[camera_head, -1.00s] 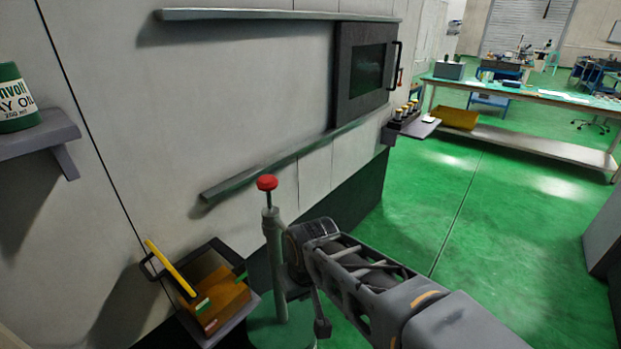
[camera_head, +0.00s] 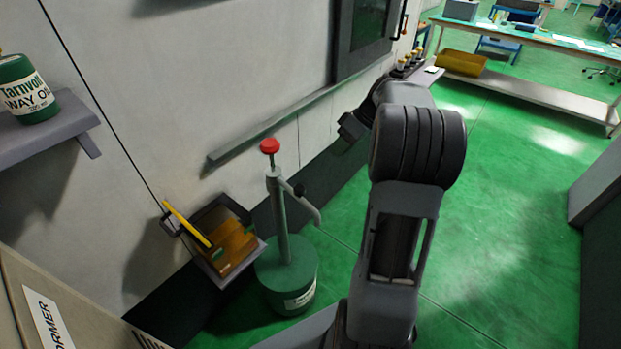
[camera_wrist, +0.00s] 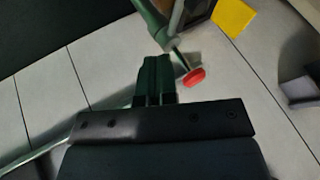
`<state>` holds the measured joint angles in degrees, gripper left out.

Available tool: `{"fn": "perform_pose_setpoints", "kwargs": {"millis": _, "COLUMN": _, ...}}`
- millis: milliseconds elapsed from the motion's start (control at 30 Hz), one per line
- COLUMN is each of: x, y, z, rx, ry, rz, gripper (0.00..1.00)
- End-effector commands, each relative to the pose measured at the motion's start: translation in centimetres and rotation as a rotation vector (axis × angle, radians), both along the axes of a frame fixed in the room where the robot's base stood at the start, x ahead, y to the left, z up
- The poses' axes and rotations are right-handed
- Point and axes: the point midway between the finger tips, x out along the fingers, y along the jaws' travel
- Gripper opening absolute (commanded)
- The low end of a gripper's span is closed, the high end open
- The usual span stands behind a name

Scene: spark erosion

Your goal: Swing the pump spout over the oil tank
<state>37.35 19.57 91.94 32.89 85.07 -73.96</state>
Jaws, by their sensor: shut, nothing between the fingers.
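The pump is a green drum (camera_head: 287,284) with a grey upright column (camera_head: 281,225) and a red knob (camera_head: 270,146) on top. Its grey spout (camera_head: 308,208) reaches out to the right of the column and bends down, away from the tank. The oil tank (camera_head: 247,260), an open box with amber oil, stands left of the column. My gripper (camera_head: 349,130) is shut and empty, above and right of the spout, apart from the pump. The wrist view shows its closed fingers (camera_wrist: 156,78) and the red knob (camera_wrist: 193,77) beyond.
A yellow bar (camera_head: 187,223) slants over the tank's left side. A shelf (camera_head: 75,128) with a green oil can (camera_head: 28,92) is on the left wall. A grey rail (camera_head: 290,117) runs along the machine wall behind the pump. The green floor at right is free.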

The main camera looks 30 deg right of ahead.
Motion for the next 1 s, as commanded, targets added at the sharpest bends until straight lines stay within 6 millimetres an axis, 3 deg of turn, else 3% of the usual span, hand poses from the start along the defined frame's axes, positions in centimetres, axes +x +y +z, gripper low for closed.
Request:
{"fn": "perform_pose_setpoints", "kwargs": {"millis": 133, "x": 0.2, "y": -0.8, "z": 0.0, "rx": 0.015, "ry": -0.022, "rz": 0.013, "gripper": 0.00}}
{"fn": "perform_pose_setpoints", "kwargs": {"millis": 567, "x": 0.3, "y": -0.3, "z": -0.6, "rx": 0.016, "ry": -0.021, "rz": 0.015, "gripper": 0.00}}
{"fn": "perform_pose_setpoints", "kwargs": {"millis": 1000, "x": 1.4, "y": 4.1, "z": -6.5, "rx": 0.016, "ry": -0.018, "rz": 0.015, "gripper": 0.00}}
